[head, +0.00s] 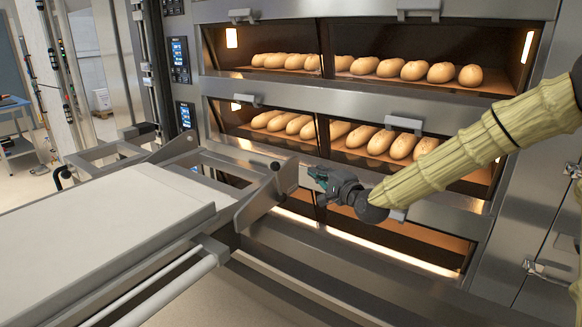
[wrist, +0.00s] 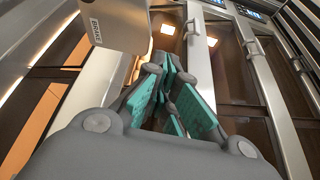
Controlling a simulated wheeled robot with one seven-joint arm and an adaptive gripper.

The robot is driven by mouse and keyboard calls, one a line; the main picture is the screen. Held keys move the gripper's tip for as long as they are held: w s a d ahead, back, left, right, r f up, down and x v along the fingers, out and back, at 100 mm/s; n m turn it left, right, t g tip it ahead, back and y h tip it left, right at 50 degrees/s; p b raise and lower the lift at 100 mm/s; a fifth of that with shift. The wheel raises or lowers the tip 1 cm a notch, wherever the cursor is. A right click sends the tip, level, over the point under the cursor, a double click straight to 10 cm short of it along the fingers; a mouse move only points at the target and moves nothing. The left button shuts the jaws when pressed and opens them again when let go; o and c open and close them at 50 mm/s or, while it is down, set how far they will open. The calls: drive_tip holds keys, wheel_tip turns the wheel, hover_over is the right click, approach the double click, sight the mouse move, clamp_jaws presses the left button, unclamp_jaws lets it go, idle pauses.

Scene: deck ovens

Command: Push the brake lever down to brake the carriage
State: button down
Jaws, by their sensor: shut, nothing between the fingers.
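The carriage (head: 210,240) is a grey metal frame with a pale flat loading surface (head: 100,235), standing in front of the ovens. At its oven-side end a grey upright plate (head: 287,178) carries a dark round knob (head: 275,166); I take this to be the brake lever's place. In the wrist view a grey plate marked BRAKE (wrist: 110,30) is at the upper left, just beyond my fingers. My gripper (head: 314,177) is shut and empty, just right of the plate. Its teal-padded fingers (wrist: 162,72) are together in the wrist view. I cannot tell whether they touch the plate.
Deck ovens with rows of bread loaves (head: 390,68) stand behind my gripper. Oven handles (head: 404,123) stick out from the fronts. A side rail (head: 150,295) runs along the carriage's front. A blue table (head: 12,125) stands far left; floor is clear at bottom centre.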

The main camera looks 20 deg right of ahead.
sight(278, 183)
drive_tip(key=w+a+p, duration=0.3)
drive_tip(key=w+a, duration=0.3)
drive_tip(key=w, duration=0.2)
drive_tip(key=shift+a+f, duration=0.2)
drive_tip(key=shift+a, duration=0.05)
idle(0.6)
drive_tip(key=shift+a, duration=0.1)
idle(0.3)
